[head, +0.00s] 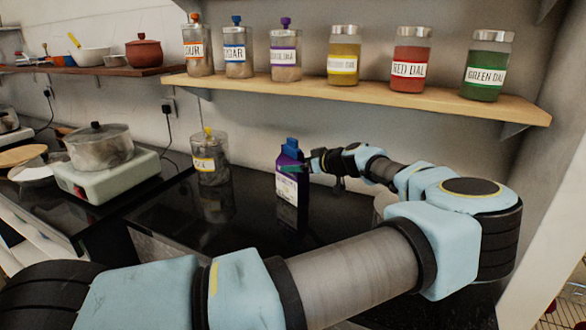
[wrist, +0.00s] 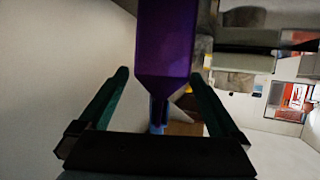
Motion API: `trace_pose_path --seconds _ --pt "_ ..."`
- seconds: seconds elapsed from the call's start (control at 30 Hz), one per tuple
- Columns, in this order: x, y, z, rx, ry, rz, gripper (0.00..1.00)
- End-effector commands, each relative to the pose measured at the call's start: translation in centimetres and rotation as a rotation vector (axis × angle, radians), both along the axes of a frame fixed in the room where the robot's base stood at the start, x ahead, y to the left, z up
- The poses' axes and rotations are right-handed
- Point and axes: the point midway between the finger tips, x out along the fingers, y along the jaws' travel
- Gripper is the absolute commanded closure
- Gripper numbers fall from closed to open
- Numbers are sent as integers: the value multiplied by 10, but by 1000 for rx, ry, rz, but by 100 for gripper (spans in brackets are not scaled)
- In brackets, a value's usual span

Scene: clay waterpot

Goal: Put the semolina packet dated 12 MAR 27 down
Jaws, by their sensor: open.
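A purple packet (head: 289,188) with a white label and a blue clip (head: 291,148) on its folded top stands upright on the black counter (head: 240,245). Its date is too small to read. My gripper (head: 299,167) is at the packet's upper part, coming from the right, with one teal finger across its near side. In the wrist view the packet (wrist: 165,45) shows between the two fingers of my gripper (wrist: 160,76), with a visible gap on each side. The fingers are open.
A glass jar with a yellow lid (head: 209,165) stands on the counter left of the packet. A shelf (head: 350,98) above holds several labelled jars, including a purple-lidded one (head: 285,55). A hotplate with a pot (head: 98,145) is at left. Counter in front of the packet is clear.

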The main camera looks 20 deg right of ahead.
Motion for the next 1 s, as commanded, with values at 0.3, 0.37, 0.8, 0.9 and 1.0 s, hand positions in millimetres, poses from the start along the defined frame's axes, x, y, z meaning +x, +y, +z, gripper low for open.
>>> trace_pose_path --seconds 0.3,0.37,0.8,0.9,1.0 --pt "-58 -22 22 -3 -1 -2 1" --pt "-65 -25 26 -1 0 -1 1" --pt "-78 -29 35 0 -1 1 1" --pt "-78 -29 35 1 -1 1 1" --pt "-78 -29 35 1 -1 1 1"
